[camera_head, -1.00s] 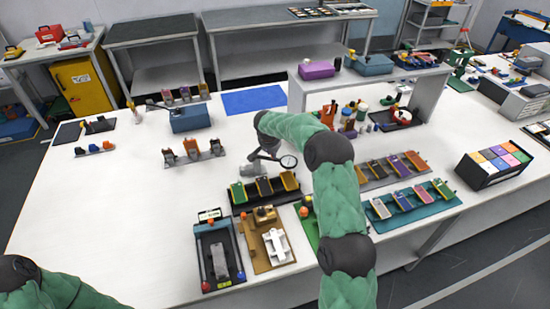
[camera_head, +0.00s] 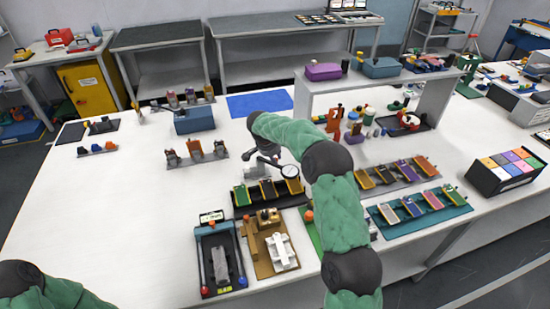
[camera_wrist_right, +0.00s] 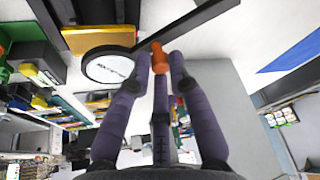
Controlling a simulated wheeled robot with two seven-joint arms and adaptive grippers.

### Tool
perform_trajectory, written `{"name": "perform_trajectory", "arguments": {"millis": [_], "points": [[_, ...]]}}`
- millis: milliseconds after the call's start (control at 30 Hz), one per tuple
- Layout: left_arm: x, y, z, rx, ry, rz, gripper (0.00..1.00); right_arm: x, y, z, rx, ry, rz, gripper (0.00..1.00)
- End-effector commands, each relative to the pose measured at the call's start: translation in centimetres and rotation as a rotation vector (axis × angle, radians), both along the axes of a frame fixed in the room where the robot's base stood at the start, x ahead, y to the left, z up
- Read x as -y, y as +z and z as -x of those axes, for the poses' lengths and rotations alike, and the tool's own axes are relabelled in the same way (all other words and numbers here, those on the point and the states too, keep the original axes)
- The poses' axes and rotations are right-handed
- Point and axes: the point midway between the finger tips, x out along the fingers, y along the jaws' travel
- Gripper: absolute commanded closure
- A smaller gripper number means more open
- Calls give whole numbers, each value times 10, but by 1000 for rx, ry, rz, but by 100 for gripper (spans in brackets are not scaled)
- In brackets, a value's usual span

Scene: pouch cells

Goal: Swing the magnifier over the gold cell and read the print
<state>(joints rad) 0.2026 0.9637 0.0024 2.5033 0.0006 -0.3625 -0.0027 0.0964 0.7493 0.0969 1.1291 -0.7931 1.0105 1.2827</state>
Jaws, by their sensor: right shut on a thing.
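The magnifier's round lens (camera_head: 290,171) shows in the head view at the upper end of the right gold cell (camera_head: 293,186), in a dark rack with another gold cell (camera_head: 267,189) and a green cell (camera_head: 242,196). In the right wrist view the lens (camera_wrist_right: 107,66) hangs on a black arm (camera_wrist_right: 190,23), with small dark print visible in it, too small to read. A gold cell (camera_wrist_right: 88,40) shows beside and partly behind it. My right gripper (camera_head: 268,158) is shut on the magnifier's orange knob (camera_wrist_right: 159,60), between its purple fingers. My left gripper is out of view.
A teal rack (camera_head: 440,214) and a grey rack (camera_head: 373,184) of cells lie to the right. A dark tray fixture (camera_head: 207,275) and a brown board (camera_head: 262,268) stand in front. The white table (camera_head: 120,210) is clear at left.

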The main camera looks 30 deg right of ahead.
Motion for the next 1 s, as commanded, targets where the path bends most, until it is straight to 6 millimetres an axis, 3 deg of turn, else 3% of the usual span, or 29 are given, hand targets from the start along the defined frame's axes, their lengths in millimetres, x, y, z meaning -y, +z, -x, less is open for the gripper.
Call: {"name": "perform_trajectory", "arguments": {"millis": [67,100,167,200,633,1000], "points": [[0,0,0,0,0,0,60,-2,0,-1,4,3,-1,100],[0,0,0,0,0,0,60,-1,0,-1,4,3,-1,77],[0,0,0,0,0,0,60,-1,0,-1,4,3,-1,60],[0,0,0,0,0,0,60,-1,0,-1,4,3,-1,57],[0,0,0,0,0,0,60,-3,9,0,4,2,0,57],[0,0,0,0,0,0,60,-26,71,13,5,3,-1,57]]}}
